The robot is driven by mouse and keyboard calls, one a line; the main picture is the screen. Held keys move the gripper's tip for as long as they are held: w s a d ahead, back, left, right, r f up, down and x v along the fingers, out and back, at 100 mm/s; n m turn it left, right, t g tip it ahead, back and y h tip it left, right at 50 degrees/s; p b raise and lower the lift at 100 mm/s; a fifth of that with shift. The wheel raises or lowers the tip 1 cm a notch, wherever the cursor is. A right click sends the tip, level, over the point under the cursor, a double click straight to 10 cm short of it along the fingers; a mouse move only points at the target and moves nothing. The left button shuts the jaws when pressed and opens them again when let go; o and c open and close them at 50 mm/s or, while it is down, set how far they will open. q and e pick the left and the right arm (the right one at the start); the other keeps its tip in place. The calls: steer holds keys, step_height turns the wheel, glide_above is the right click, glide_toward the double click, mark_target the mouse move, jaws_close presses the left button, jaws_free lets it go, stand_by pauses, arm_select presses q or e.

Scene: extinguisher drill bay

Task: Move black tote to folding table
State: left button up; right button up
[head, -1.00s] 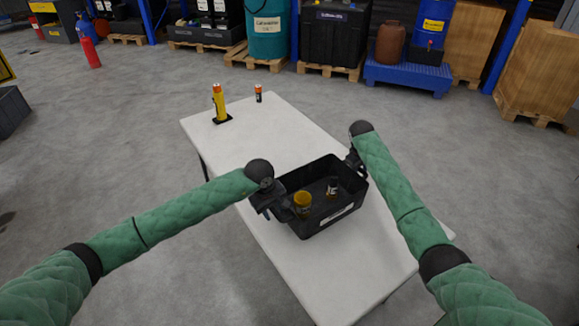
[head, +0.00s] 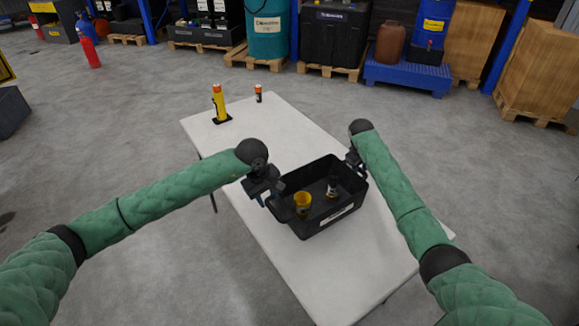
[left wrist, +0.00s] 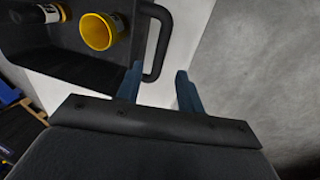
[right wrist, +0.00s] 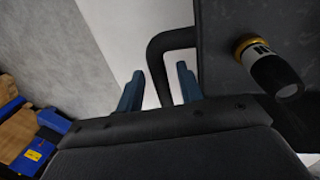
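The black tote (head: 335,216) sits on the white folding table (head: 290,275), with a yellow cup (head: 303,203) and a dark bottle (head: 333,187) inside. My left gripper (head: 272,198) is at the tote's left end. In the left wrist view its fingers (left wrist: 158,85) are apart and empty, beside the tote's left handle (left wrist: 164,45). My right gripper (head: 354,163) is at the tote's far right end. In the right wrist view its fingers (right wrist: 158,90) are apart, with the right handle (right wrist: 158,62) running between them. Contact with this handle cannot be told.
A yellow extinguisher-like item (head: 218,103) on a dark base and a small orange-topped cylinder (head: 258,94) stand at the table's far end. The near part of the table is clear. Pallets with drums and boxes line the back, beyond open floor.

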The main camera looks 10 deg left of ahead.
step_height(320, 180, up, 11)
steer(key=s+a, duration=0.1)
steer(key=shift+s+a, duration=0.2)
steer(key=shift+a, duration=0.1)
stand_by(0.4)
